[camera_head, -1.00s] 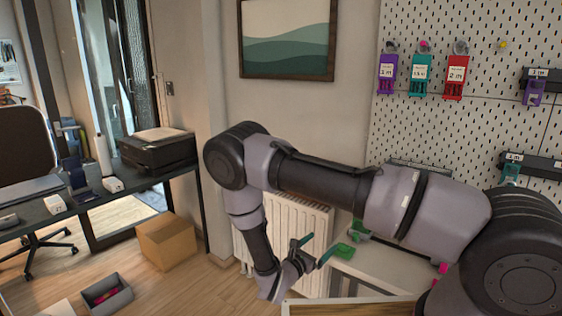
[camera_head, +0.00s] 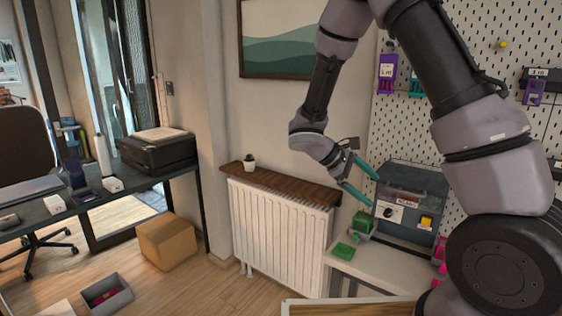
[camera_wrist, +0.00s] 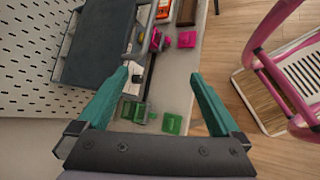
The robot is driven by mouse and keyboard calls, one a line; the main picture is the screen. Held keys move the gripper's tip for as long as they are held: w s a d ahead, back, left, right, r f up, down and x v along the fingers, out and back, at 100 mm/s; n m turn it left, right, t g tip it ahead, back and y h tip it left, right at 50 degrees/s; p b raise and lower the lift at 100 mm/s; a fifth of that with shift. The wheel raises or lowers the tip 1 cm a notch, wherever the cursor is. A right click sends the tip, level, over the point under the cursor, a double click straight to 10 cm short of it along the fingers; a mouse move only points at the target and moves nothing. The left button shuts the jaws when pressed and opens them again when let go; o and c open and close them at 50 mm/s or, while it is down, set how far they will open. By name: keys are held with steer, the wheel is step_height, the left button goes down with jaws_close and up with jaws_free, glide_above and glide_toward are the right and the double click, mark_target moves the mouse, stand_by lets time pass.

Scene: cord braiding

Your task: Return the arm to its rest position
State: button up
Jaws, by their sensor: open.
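My gripper (camera_head: 360,179) has two teal fingers and is in the air in front of the grey machine on the white bench in the head view. In the wrist view its fingers (camera_wrist: 160,92) are wide apart with nothing held between them. My arm is raised and bent, and it hides part of the pegboard and the picture. The wrist camera looks down on the bench, with green blocks and pink pieces below the fingers.
A grey machine (camera_head: 408,205) stands on the white bench (camera_head: 385,270) beside green containers (camera_head: 362,224). A pegboard (camera_head: 480,40) is behind. A radiator (camera_head: 280,228) with a wooden shelf and small plant (camera_head: 249,161) is left of the bench. A pink-framed stool (camera_wrist: 290,75) stands on the floor.

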steer(key=s+r+m+t+y, duration=0.2)
steer(key=s+r+m+y, duration=0.2)
steer(key=r, duration=0.4)
steer(key=s+r+m+t+y, duration=0.2)
steer(key=s+r+m+y, duration=0.2)
steer(key=r, duration=0.4)
steer(key=s+d+r+m+t+y, duration=0.1)
steer(key=s+r+m+t+y, duration=0.2)
steer(key=s+r+m, duration=0.3)
step_height(320, 180, up, 3)
steer(key=shift+s+f+y, duration=0.2)
steer(key=shift+s+y, duration=0.4)
steer(key=shift+s, duration=0.15)
